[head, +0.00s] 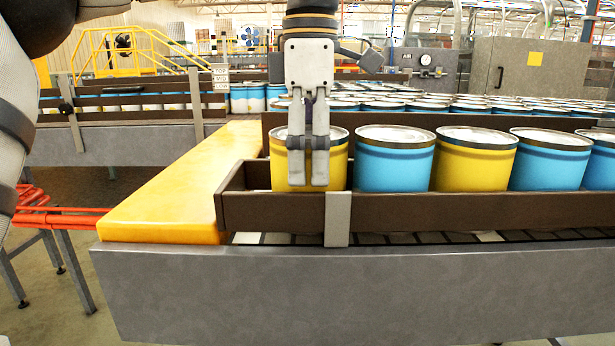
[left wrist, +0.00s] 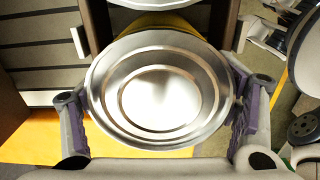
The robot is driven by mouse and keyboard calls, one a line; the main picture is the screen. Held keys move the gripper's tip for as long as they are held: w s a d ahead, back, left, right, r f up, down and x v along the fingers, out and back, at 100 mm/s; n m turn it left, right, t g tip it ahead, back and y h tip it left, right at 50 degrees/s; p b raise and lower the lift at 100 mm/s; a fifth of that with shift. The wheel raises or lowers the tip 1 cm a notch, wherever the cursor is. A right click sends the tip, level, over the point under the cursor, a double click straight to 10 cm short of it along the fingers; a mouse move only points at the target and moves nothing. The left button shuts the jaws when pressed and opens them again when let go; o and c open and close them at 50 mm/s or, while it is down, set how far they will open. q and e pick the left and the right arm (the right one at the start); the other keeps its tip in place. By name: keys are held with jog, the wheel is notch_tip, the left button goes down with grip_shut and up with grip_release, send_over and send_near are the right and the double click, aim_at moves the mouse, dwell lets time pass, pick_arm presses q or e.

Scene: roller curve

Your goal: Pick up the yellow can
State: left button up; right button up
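The yellow can (head: 338,166) at the left end of the front row has a silver lid and stands upright behind the brown rail. My left gripper (head: 308,180) points down over it, with one finger in front of the can; the far finger is hidden behind it. In the left wrist view the can's round lid (left wrist: 160,88) lies between the spread fingers, the purple pads close to both sides. I see no clear squeeze. The can is level with its neighbours. A second yellow can (head: 474,163) stands further right.
A blue can (head: 395,162) stands just right of the gripped-over can, with another blue can (head: 549,163) further along. The brown rail (head: 430,212) runs in front. A yellow ledge (head: 185,190) is left, and many more cans fill the conveyor behind.

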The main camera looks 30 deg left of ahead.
pick_arm(q)
jog(key=shift+s, duration=0.1)
jog(key=c, duration=0.5)
jog(key=shift+r, duration=0.2)
